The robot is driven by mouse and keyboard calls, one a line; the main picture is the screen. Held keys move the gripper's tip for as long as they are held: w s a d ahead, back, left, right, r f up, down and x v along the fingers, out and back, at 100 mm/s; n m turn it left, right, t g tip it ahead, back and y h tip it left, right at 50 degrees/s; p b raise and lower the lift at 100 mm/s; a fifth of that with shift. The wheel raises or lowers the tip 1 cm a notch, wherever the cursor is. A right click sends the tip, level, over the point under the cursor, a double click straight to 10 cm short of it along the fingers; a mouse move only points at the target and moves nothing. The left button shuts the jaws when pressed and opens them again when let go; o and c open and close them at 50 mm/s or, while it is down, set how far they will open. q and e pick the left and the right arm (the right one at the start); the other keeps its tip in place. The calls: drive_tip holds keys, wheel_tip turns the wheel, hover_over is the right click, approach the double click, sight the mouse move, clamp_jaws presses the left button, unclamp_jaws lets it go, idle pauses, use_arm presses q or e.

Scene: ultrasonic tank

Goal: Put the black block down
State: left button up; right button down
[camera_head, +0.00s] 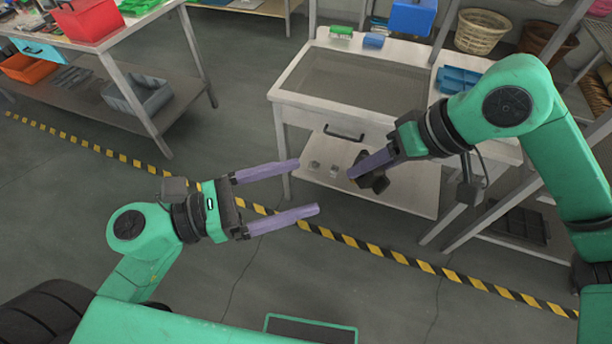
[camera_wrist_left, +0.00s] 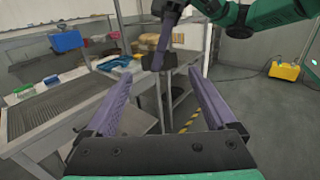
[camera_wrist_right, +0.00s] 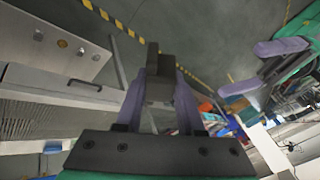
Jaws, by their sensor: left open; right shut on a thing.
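The black block (camera_head: 375,181) is held in my right gripper (camera_head: 362,172), in front of the tank table in the head view. In the right wrist view the block (camera_wrist_right: 153,60) stands out beyond the fingertips, with a grey part (camera_wrist_right: 160,92) between the fingers. In the left wrist view the dark block (camera_wrist_left: 158,61) shows at the end of my right fingers. The block hangs in the air, clear of the lower shelf as far as I can tell. My left gripper (camera_head: 309,187) is open and empty, to the left of the block.
The ultrasonic tank (camera_head: 350,82) is sunk in a white table with a drawer below. Its lower shelf (camera_head: 400,196) holds small grey pieces (camera_head: 324,168). A blue tray (camera_head: 458,79) lies right of the tank. A red bin (camera_head: 88,18) stands on the left bench. Striped tape crosses open floor.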

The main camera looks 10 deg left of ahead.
use_arm(q)
drive_tip(key=x, duration=1.1)
drive_tip(key=shift+w, duration=0.3)
use_arm(e)
drive_tip(key=shift+w, duration=0.1)
use_arm(q)
drive_tip(key=shift+w+d, duration=0.1)
drive_tip(key=shift+d, duration=0.3)
drive_tip(key=shift+a, duration=0.1)
drive_tip(key=c, duration=0.5)
clamp_jaws()
use_arm(e)
drive_tip(key=shift+c, duration=2.2)
unclamp_jaws()
drive_tip(key=shift+r, duration=0.1)
